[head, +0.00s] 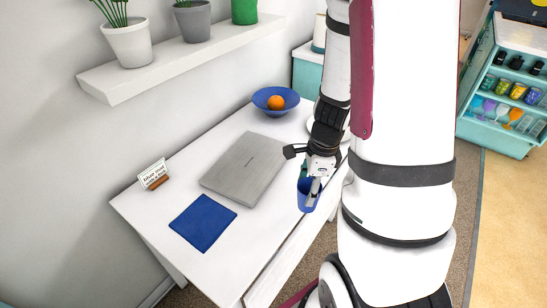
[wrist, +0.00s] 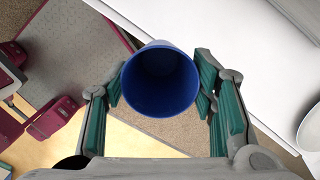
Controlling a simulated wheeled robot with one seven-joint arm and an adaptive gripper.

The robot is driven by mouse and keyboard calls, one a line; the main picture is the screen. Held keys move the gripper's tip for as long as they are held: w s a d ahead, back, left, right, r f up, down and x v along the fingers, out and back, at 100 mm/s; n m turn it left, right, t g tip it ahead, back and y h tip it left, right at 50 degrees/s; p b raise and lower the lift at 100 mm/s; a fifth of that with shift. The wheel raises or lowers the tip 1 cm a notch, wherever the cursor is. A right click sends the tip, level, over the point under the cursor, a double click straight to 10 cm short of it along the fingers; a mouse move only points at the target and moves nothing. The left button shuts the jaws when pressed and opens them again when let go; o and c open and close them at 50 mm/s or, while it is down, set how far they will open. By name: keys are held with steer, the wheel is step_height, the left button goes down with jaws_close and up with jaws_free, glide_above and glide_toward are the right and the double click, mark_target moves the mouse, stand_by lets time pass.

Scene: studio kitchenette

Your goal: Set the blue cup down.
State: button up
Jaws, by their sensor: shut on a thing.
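The blue cup (wrist: 160,106) is held between the two fingers of my gripper (wrist: 160,84), with its open mouth facing the wrist camera. Its inside looks empty. In the head view the blue cup (head: 308,196) hangs below my gripper (head: 313,187) at the front right edge of the white table (head: 265,224). The wrist view shows mostly floor under the cup, with the table edge to its upper right. A small sign (head: 153,171) stands at the table's left end; its text is too small to read surely.
A blue square mat (head: 203,222) and a closed grey laptop (head: 245,168) lie on the table. Bare tabletop surrounds the mat.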

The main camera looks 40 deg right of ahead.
steer(key=shift+w+d+f, duration=0.55)
steer(key=shift+w+f, duration=0.25)
steer(key=shift+w, duration=1.35)
steer(key=shift+w+d+f, duration=0.55)
steer(key=shift+w+f, duration=0.25)
steer(key=shift+w, duration=1.3)
steer(key=shift+w+d+f, duration=0.55)
steer(key=shift+w+f, duration=0.25)
steer(key=shift+w, duration=1.35)
steer(key=shift+f, duration=0.1)
steer(key=o, duration=0.7)
steer(key=shift+f, duration=0.1)
steer(key=o, duration=0.4)
